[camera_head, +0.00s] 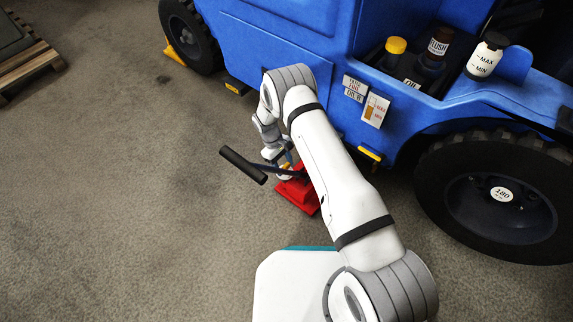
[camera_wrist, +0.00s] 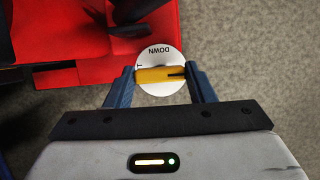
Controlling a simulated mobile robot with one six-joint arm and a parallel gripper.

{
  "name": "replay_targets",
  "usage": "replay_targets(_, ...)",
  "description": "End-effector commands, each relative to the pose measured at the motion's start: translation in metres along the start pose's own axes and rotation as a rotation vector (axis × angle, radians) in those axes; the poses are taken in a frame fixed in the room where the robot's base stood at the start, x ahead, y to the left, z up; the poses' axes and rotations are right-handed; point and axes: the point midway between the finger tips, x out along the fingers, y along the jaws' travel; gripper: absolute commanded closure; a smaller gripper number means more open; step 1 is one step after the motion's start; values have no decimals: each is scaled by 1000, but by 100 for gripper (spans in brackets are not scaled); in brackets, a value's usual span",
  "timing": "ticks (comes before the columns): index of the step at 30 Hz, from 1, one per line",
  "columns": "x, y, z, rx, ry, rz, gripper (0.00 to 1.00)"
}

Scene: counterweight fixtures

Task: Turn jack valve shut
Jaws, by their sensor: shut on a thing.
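The jack valve is a yellow bar handle on a white round dial (camera_wrist: 160,55) marked "DOWN", at the side of the red jack (camera_wrist: 60,80). My gripper (camera_wrist: 161,76) has its two blue fingers on either end of the yellow valve handle (camera_wrist: 155,75), shut on it. In the head view the red jack (camera_head: 302,192) sits on the floor beside the blue vehicle, partly hidden by my arm. My gripper (camera_head: 285,168) is at its left side, near the small valve. The dial's other markings are mostly hidden.
A black jack handle (camera_head: 243,165) sticks out to the left of my gripper. The blue vehicle (camera_head: 270,65) stands behind, with a large black tyre (camera_head: 440,190) on the right. Bottles stand in its tray. The floor at left is clear up to a wooden pallet (camera_head: 30,65).

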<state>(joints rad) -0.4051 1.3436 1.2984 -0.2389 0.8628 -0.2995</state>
Motion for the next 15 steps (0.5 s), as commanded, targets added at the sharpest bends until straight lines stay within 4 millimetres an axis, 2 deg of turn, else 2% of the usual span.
replay_targets(1, 5, -5, 2, 0, -10, -9, 74)
replay_targets(5, 5, -5, 2, -1, -11, -9, 74)
replay_targets(6, 5, -5, 2, -1, -11, -9, 50)
replay_targets(13, 3, -3, 1, -1, -7, -5, 31)
replay_targets(15, 3, -2, 1, -1, -6, -4, 29)
